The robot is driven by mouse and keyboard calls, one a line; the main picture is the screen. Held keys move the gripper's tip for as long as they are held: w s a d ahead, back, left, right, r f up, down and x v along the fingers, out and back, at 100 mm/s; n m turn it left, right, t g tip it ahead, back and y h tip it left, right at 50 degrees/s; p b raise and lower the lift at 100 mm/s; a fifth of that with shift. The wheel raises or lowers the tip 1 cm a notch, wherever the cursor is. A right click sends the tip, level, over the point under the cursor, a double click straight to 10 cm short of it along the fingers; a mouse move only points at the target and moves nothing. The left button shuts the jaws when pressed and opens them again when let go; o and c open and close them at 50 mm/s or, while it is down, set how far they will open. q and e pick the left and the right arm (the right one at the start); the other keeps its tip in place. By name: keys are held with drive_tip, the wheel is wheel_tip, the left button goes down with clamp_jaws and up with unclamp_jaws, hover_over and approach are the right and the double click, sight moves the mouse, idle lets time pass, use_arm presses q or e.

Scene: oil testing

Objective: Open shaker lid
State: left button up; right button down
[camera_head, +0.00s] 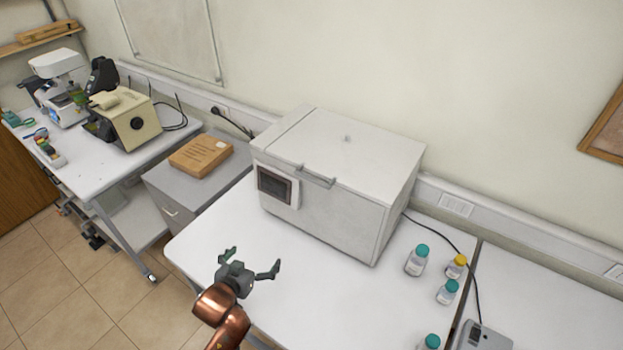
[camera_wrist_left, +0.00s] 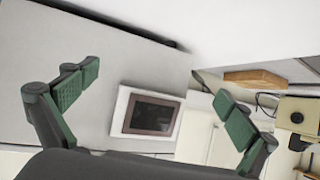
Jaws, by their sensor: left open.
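The shaker (camera_head: 325,215) is a large pale grey box on the white table, with a dark display panel (camera_head: 275,185) at its front left. Its flat lid (camera_head: 345,140) is shut, and a bar handle (camera_head: 316,176) sits on the lid's front edge. My left gripper (camera_head: 252,262) is open and empty, in front of the shaker's left part and apart from it. In the left wrist view its two green-padded fingers (camera_wrist_left: 160,95) are spread wide, with the shaker front (camera_wrist_left: 105,65) and the display panel (camera_wrist_left: 150,116) beyond them. The right gripper does not show.
Several capped bottles (camera_head: 416,262) stand on the table to the right of the shaker. A grey device (camera_head: 484,337) lies at the lower right. A grey cabinet with a brown box (camera_head: 200,154) stands to the left. The table (camera_head: 330,305) in front of the shaker is clear.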

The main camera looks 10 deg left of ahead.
use_arm(q)
drive_tip(key=w+d+r+m+t+h, duration=0.1)
drive_tip(key=w+d+r, duration=0.2)
drive_tip(key=w+r, duration=0.15)
drive_tip(key=w+d+r+t+h, duration=0.1)
drive_tip(key=w+d+r+t, duration=0.15)
drive_tip(key=r, duration=0.35)
drive_tip(key=m+t+h, duration=0.1)
drive_tip(key=m+h, duration=0.1)
drive_tip(key=h, duration=0.2)
approach(312, 179)
drive_tip(key=x, duration=0.3)
drive_tip(key=p+x, duration=0.1)
drive_tip(key=x, duration=0.6)
drive_tip(key=shift+w, duration=0.1)
drive_tip(key=shift+c, duration=0.7)
drive_tip(key=c, duration=1.2)
drive_tip(key=shift+r, duration=0.1)
drive_tip(key=shift+c, duration=0.3)
